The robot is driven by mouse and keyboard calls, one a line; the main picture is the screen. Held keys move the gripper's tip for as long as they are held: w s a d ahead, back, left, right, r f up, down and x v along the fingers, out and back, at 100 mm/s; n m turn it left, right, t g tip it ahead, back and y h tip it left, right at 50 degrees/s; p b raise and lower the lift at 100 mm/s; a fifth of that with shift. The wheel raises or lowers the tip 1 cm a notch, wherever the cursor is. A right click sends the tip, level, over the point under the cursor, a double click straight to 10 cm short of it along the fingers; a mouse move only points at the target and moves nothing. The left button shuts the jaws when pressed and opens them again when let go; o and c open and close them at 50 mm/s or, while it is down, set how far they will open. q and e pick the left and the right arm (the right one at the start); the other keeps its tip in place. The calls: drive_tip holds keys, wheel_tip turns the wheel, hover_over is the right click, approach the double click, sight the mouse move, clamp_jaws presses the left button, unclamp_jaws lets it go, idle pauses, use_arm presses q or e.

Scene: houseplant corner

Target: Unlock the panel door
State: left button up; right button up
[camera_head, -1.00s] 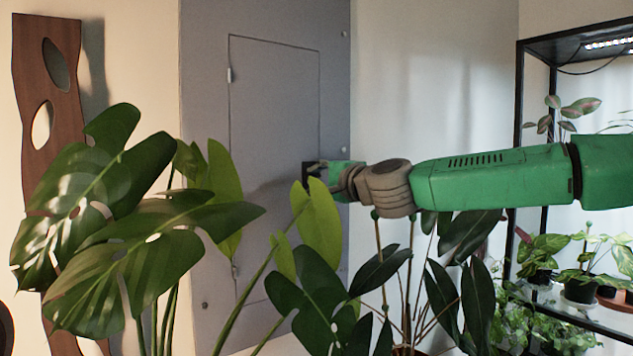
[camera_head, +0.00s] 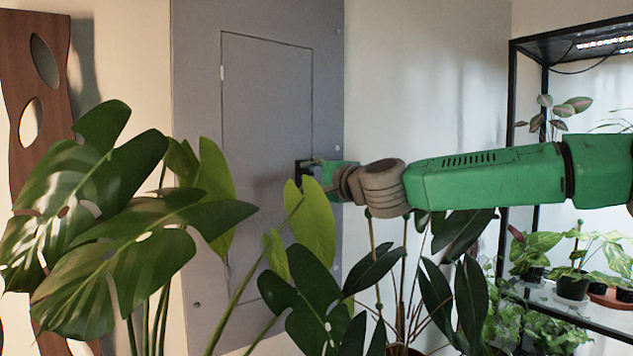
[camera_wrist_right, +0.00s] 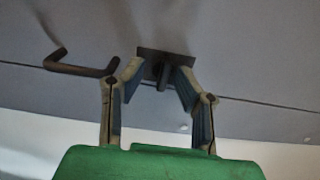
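The grey panel door (camera_head: 262,110) is closed flush in a larger grey panel (camera_head: 196,60) on the wall. At its right edge is a dark latch plate (camera_head: 299,168), mostly covered by my right gripper (camera_head: 312,170) in the head view. In the right wrist view, my right gripper (camera_wrist_right: 160,88) has its two fingers apart, one on each side of a small dark latch knob (camera_wrist_right: 162,76). A gap shows between knob and fingers; contact is not clear. A dark bent handle (camera_wrist_right: 82,68) sticks out left of the fingers. My left gripper is out of view.
Large monstera leaves (camera_head: 120,220) and other leafy plants (camera_head: 315,225) stand before the panel's lower part and below my right arm. A black-framed plant shelf (camera_head: 540,100) is at right. A brown wooden board with holes (camera_head: 20,150) is at far left.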

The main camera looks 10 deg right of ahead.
drive_tip(key=v, duration=1.1)
drive_tip(key=shift+s+d+f, duration=0.2)
drive_tip(key=shift+s+d, duration=0.05)
drive_tip(key=shift+s, duration=0.05)
